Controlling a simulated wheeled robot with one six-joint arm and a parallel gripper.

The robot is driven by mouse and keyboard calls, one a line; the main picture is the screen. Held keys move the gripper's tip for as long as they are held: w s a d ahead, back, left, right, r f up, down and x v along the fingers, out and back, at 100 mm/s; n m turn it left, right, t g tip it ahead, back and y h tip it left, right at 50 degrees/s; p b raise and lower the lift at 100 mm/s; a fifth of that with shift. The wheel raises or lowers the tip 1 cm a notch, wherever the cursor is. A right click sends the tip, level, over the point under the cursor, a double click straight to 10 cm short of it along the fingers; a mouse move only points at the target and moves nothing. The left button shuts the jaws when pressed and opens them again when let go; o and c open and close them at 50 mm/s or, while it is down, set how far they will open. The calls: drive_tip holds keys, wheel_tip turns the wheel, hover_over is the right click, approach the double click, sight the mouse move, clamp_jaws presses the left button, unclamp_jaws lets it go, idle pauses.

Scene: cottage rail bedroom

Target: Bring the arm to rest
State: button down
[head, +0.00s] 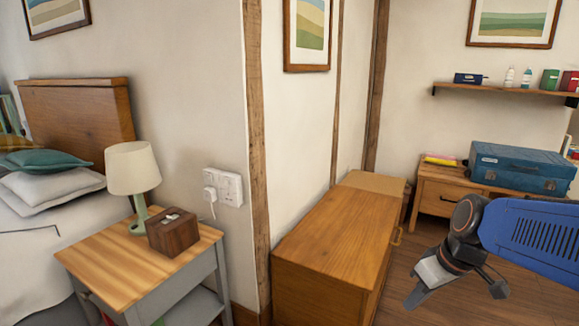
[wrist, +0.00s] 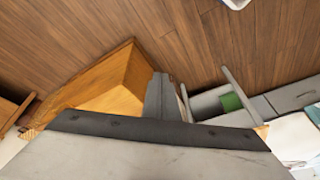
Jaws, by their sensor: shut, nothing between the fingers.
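My gripper (head: 412,303) hangs at the lower right of the head view, at the end of my blue and dark arm. Its fingers point down and to the left. It is shut and empty, in front of the wooden chest's right side and above the floor. In the wrist view my gripper (wrist: 159,92) shows as grey fingers together at the middle, with bare floor beyond. Nothing touches the fingers in either view.
A wooden chest (head: 335,228) stands left of my gripper. Behind my arm, a low cabinet (head: 437,197) bears a blue toolbox (head: 520,165). A nightstand (head: 105,270) with a lamp (head: 133,170) and wooden box (head: 173,232) is at left. The wood floor (head: 450,300) is clear.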

drive_tip(key=s+d+r+m+t+h, duration=0.1)
drive_tip(key=s+m, duration=0.3)
drive_tip(key=s, duration=0.6)
drive_tip(key=shift+s+r+m+t+h, duration=0.3)
drive_tip(key=shift+s+r+t+h, duration=0.1)
drive_tip(key=shift+h, duration=0.3)
